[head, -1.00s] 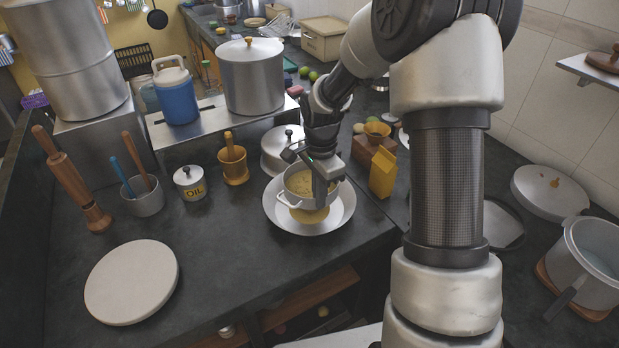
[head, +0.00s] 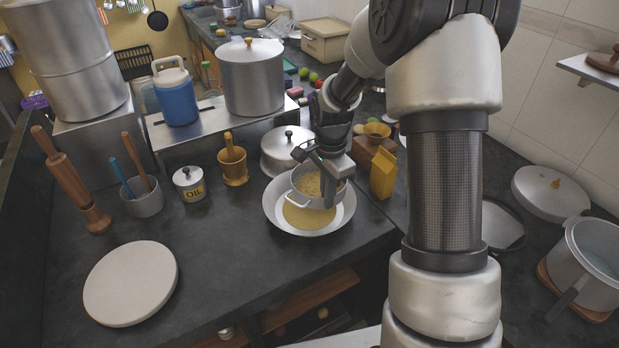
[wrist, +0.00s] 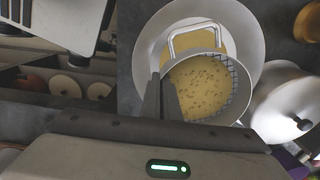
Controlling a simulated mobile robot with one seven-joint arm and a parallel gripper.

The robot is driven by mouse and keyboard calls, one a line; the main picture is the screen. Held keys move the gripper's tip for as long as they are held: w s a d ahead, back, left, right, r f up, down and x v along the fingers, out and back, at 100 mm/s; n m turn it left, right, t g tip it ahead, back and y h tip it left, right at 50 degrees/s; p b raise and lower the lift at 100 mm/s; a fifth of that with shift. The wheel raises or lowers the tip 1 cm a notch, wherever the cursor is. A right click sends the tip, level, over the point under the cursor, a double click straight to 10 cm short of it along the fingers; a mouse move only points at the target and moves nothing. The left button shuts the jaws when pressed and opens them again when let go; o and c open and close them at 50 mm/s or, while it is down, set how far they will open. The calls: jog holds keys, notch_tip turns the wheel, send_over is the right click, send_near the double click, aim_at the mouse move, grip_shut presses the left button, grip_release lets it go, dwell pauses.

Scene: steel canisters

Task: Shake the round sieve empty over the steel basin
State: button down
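The round sieve (head: 319,191) is a steel ring with a loop handle, held above the wide steel basin (head: 276,218). In the wrist view the sieve (wrist: 240,92) holds a yellow layer dotted with coarse bits. A patch of yellow powder (head: 309,219) lies in the basin below it. My gripper (head: 335,180) is over the sieve's right side. In the wrist view its fingers (wrist: 162,98) are close together across the sieve's near rim and look shut on it. The exact contact is partly hidden. The basin's rim also shows in the wrist view (wrist: 252,30).
A lidded pan (head: 284,150) and a brass mortar (head: 233,167) stand behind and left of the basin. A yellow carton (head: 383,173) stands close on the right. A round pale board (head: 130,283) lies at the front left. The counter between board and basin is clear.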

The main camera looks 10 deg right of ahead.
jog(key=a, duration=0.5)
jog(key=shift+b, duration=0.35)
dwell(0.5)
jog(key=shift+a, duration=0.1)
